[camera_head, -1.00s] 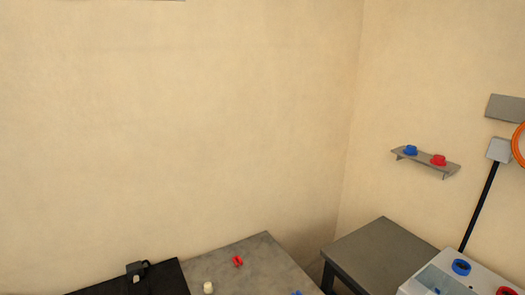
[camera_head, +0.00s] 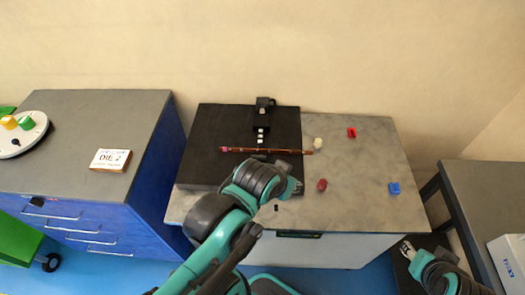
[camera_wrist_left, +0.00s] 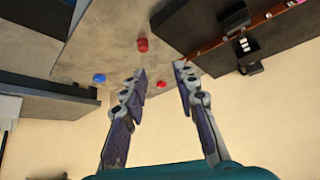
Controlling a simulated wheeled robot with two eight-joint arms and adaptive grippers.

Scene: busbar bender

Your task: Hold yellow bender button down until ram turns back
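The black bender (camera_head: 215,125) sits on the left part of a grey table, with a dark ram block (camera_head: 261,118) at its back and a reddish bar (camera_head: 235,150) lying across it. No button that is clearly yellow shows on the bender. A cream knob-like piece (camera_head: 318,143) stands just right of it. My left gripper (camera_head: 297,187) is over the table's front part, right of the bender; in the left wrist view its two fingers (camera_wrist_left: 160,76) are apart with nothing held. My right gripper (camera_head: 407,250) is low at the right, beside the table, its fingers too small to judge.
A dark red piece (camera_head: 322,185), a red piece (camera_head: 352,132) and a blue piece (camera_head: 394,188) lie on the table's right half. A blue drawer cabinet (camera_head: 85,225) at left carries a DIE 2 sign (camera_head: 111,160) and a round panel (camera_head: 25,140) with yellow and green knobs.

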